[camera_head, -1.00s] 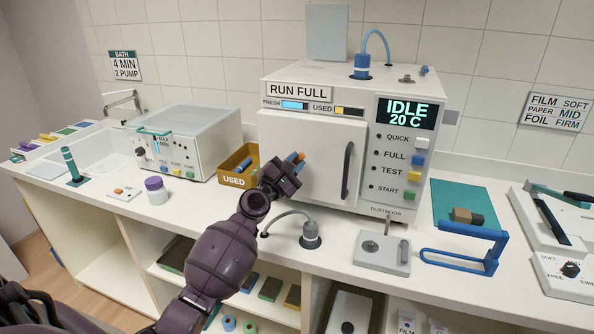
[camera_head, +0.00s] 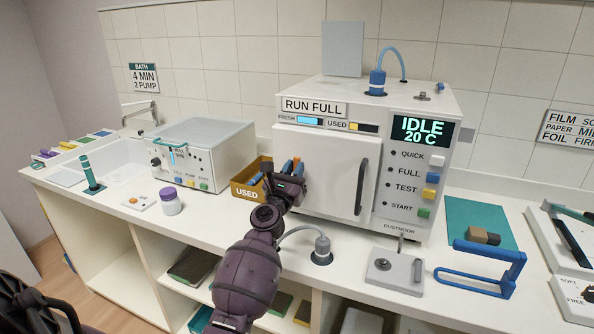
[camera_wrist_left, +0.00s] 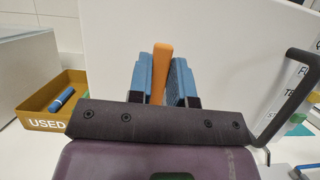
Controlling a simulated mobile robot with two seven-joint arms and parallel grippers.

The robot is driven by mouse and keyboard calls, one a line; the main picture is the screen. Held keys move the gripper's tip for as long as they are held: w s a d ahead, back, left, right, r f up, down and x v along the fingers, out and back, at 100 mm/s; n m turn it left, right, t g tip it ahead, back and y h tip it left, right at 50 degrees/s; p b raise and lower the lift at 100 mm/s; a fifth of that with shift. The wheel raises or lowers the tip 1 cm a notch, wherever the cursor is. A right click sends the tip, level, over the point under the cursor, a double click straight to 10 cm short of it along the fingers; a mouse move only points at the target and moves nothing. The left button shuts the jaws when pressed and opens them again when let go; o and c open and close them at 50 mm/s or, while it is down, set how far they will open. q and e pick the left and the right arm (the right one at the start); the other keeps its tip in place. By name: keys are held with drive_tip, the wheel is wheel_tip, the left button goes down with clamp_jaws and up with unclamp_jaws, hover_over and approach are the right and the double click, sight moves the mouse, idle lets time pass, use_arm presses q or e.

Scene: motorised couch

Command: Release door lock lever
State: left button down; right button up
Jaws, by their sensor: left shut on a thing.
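The white machine (camera_head: 438,165) has a closed door (camera_head: 320,160) with a dark vertical handle (camera_head: 362,187) on its right side. My left gripper (camera_head: 292,170) is at the left part of the door front. Its two blue fingers are shut on an upright orange lever (camera_wrist_left: 161,72), seen between them in the left wrist view. The orange tip also shows in the head view (camera_head: 295,162). Where the lever joins the machine is hidden by my gripper. My right gripper is in neither view.
A yellow USED bin (camera_head: 247,193) stands just left of my left gripper. A grey hose with a plug (camera_head: 322,247) rises from the counter close to my forearm. A small grey box (camera_head: 395,271) and a blue frame (camera_head: 490,268) sit right of it.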

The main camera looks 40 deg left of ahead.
use_arm(q)
drive_tip(key=shift+a+n, duration=0.1)
drive_tip(key=shift+n, duration=0.3)
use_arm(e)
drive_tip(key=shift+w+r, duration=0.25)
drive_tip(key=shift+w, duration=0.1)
use_arm(q)
drive_tip(key=c, duration=1.1)
unclamp_jaws()
drive_tip(key=shift+c, duration=0.2)
drive_tip(key=shift+o, duration=0.5)
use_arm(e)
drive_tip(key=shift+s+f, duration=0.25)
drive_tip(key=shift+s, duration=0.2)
use_arm(q)
drive_tip(key=b+v, duration=0.1)
drive_tip(key=v, duration=0.9)
drive_tip(key=shift+s+f, duration=0.25)
drive_tip(key=shift+s, duration=0.1)
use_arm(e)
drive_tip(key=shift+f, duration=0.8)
